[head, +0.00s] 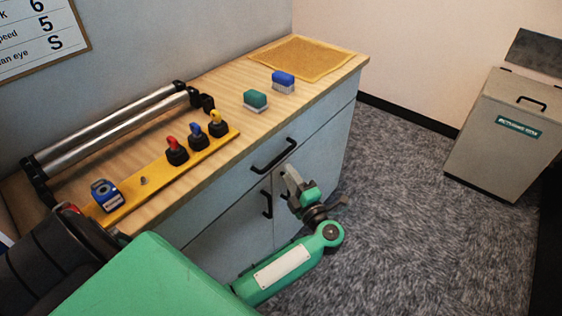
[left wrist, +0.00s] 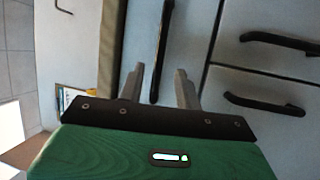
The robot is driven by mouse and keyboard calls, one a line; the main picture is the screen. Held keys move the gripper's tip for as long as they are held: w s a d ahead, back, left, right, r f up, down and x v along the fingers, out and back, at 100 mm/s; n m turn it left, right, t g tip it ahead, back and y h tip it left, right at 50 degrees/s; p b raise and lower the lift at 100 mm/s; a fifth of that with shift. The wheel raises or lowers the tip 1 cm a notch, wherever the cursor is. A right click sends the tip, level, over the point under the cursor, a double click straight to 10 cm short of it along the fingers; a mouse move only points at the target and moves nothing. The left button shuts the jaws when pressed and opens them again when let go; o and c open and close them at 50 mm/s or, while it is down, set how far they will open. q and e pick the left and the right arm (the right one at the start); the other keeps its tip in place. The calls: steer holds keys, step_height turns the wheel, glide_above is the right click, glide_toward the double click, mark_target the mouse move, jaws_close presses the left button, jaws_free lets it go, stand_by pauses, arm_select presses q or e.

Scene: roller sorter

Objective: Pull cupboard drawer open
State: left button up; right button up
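The grey cupboard (head: 225,205) has a wooden top, with a drawer (head: 315,148) just under it and two doors below. The drawer looks closed. Its black bar handle (head: 273,155) shows in the head view and also in the left wrist view (left wrist: 162,50). My left gripper (head: 289,177) is in front of the cupboard, a little below and right of the drawer handle. In the left wrist view my left gripper (left wrist: 160,80) is open and empty, with the drawer handle ahead between its two fingers. Contact is not visible. My right gripper is not in view.
Black door handles (head: 267,203) sit below the drawer. The top bears a roller frame (head: 110,125), a yellow strip (head: 160,175) with coloured knobs, green (head: 255,99) and blue (head: 283,80) blocks, and a tan mat (head: 300,58). A grey bin (head: 510,130) stands right; carpet between is clear.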

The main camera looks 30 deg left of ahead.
arm_select(q)
steer(key=x, duration=0.6)
steer(key=shift+d, duration=0.1)
jaws_close()
